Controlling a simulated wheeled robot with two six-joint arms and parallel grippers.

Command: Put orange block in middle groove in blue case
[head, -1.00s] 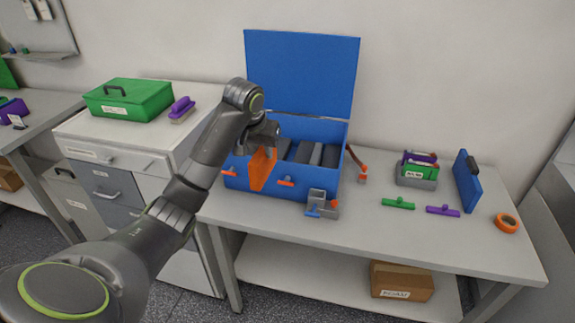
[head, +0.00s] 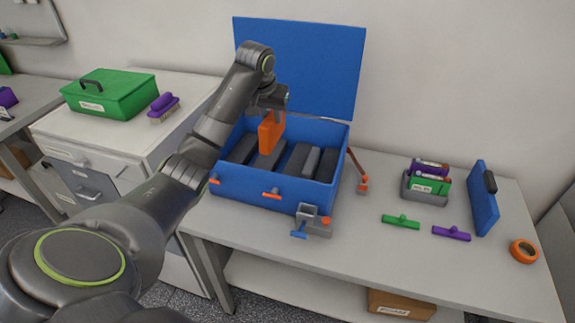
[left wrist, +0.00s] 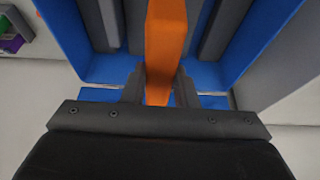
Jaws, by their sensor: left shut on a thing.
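The blue case (head: 240,192) stands open on the table, its lid (head: 310,65) raised at the back. Inside are several dark grey ribs (head: 298,160) with grooves between them. My left gripper (head: 270,108) is shut on the orange block (head: 271,133). It holds the block upright above the case, left of the middle. In the left wrist view the orange block (left wrist: 165,45) stands between the fingers (left wrist: 158,85), with the ribs on both sides behind it. The block's lower end seems above the ribs; I cannot tell the exact gap. My right gripper is not in view.
A grey clamp-like part (head: 312,222) sits at the case's front right corner. A brown-orange tool (head: 358,170) lies to its right. Farther right are a grey holder (head: 425,190), green (head: 401,221) and purple (head: 451,233) pieces, a blue panel (head: 483,198) and an orange ring (head: 524,251).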

